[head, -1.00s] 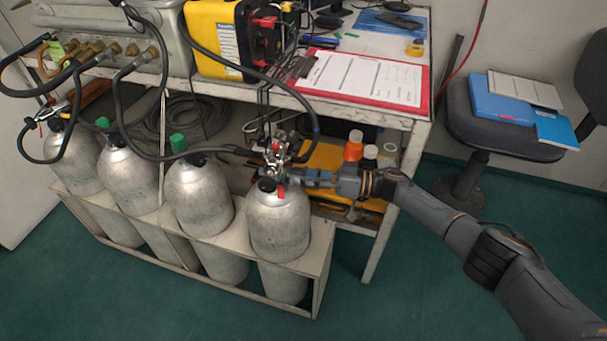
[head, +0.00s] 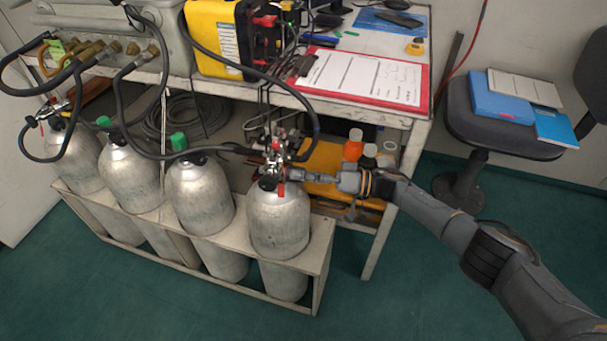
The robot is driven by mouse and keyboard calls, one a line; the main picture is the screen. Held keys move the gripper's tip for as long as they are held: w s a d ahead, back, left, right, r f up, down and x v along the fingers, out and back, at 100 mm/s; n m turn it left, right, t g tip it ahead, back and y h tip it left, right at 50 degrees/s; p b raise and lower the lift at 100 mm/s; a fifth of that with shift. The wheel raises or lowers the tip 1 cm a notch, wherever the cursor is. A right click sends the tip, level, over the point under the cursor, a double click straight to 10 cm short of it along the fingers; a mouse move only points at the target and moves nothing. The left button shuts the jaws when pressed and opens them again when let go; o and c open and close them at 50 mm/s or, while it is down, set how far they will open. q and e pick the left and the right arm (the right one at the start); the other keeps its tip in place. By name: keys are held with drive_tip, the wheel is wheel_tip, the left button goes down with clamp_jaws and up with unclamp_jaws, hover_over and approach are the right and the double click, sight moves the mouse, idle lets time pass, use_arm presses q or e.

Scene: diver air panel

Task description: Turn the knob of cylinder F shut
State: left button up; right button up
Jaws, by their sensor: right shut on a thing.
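Several grey cylinders stand in a row in a low rack. No letter can be read on them, so I cannot tell by marking which is F. My right gripper (head: 288,174) is at the valve (head: 272,165) on top of the rightmost cylinder (head: 279,218), reaching in from the right. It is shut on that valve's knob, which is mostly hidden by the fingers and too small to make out. A red tag hangs below the valve. A black hose runs to the valve from the left. My left gripper is not in view.
The other cylinders (head: 200,197) have green caps or a hose fitting. The wooden rack (head: 318,262) holds them. A table (head: 421,125) stands close behind, with a red clipboard (head: 365,78). Floor at front right is clear.

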drive_tip(key=o, duration=1.2)
drive_tip(key=d, duration=0.4)
drive_tip(key=s+d, duration=0.1)
drive_tip(key=d, duration=0.3)
drive_tip(key=s+d, duration=0.1)
drive_tip(key=d, duration=0.3)
drive_tip(key=shift+f, duration=0.25)
